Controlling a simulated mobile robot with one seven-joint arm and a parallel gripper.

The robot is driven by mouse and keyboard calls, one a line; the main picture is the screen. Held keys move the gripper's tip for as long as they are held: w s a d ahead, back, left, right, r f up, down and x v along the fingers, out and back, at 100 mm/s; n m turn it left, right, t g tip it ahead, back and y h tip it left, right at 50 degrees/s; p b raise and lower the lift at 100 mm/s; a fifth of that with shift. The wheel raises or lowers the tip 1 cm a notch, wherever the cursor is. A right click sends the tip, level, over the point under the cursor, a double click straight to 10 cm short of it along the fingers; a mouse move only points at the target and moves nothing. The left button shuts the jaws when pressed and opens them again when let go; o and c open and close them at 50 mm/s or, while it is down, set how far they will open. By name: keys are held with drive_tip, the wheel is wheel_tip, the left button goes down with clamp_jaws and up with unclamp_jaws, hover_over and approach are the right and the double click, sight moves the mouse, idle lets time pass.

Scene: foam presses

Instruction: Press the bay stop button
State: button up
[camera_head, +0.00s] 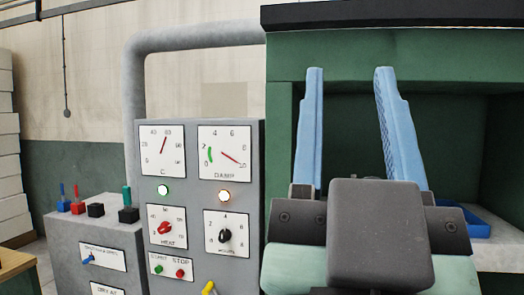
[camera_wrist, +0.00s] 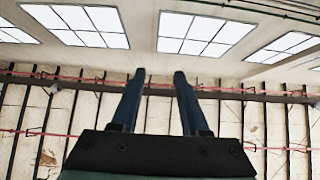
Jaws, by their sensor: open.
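A red button (camera_head: 181,273) sits under a STOP label, low on the grey control panel (camera_head: 252,200) in the head view. A green button (camera_head: 158,268) is just left of it under a partly legible label. I cannot read any "bay" marking on that plate. My gripper (camera_head: 349,75) is open and empty, with its two blue fingers pointing up, to the right of the panel and apart from the buttons. In the wrist view my gripper (camera_wrist: 159,76) shows its fingers apart against the far wall and ceiling; no button shows there.
The panel also carries two dials, a red HEAT knob (camera_head: 165,228), a black knob (camera_head: 225,235) and a yellow-handled lever (camera_head: 209,287). A lower grey box (camera_head: 95,235) with small levers stands left. A green press (camera_head: 390,45) with a blue tray (camera_head: 477,222) is behind my gripper.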

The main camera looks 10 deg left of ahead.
clamp_jaws()
idle(1.5)
